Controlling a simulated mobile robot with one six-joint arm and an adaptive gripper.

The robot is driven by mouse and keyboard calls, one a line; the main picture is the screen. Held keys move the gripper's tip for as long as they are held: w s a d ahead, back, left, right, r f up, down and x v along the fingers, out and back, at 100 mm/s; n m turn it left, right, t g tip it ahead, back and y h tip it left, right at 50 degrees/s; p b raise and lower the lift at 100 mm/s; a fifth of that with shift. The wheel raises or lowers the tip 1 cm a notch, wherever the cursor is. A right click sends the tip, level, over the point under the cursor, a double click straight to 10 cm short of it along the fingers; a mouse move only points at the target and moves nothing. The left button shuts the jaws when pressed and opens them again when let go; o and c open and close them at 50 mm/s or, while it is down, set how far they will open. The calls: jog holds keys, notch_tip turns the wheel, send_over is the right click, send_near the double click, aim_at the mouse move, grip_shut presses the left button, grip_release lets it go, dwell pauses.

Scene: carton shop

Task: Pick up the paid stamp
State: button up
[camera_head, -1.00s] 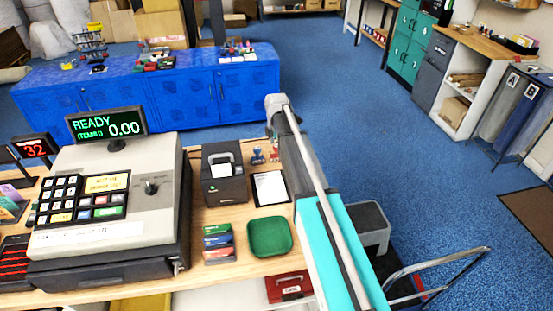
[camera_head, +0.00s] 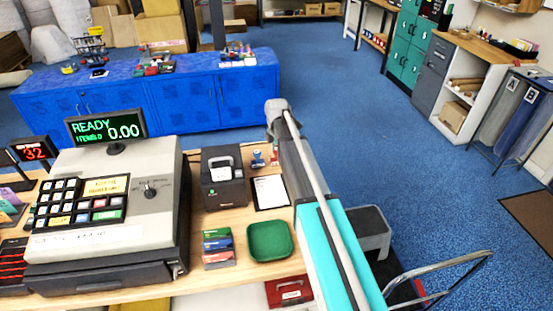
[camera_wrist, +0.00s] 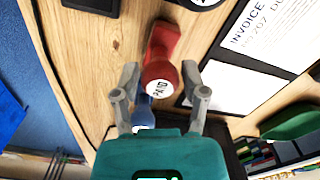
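The paid stamp (camera_wrist: 161,62) is red with a round white end marked PAID. In the wrist view it lies between the two grey fingers of my gripper (camera_wrist: 160,72), with gaps visible on both sides. The gripper is open. Whether the stamp is at fingertip depth I cannot tell.
A black printer (camera_head: 222,178), a green tray (camera_head: 269,241), card packs (camera_head: 218,247) and a cash register (camera_head: 110,210) crowd the counter. Blue floor lies beyond the counter.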

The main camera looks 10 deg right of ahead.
grip_shut()
jog(key=shift+r, duration=0.1)
notch_tip(320, 180, up, 3)
jog(key=p, duration=0.3)
jog(key=s+d+r+p, duration=0.1)
jog(key=s+r+p, duration=0.8)
jog(key=s, duration=0.5)
jog(key=shift+d+r+p, duration=0.25)
jog(key=shift+r+p, duration=0.15)
jog(key=shift+p, duration=0.1)
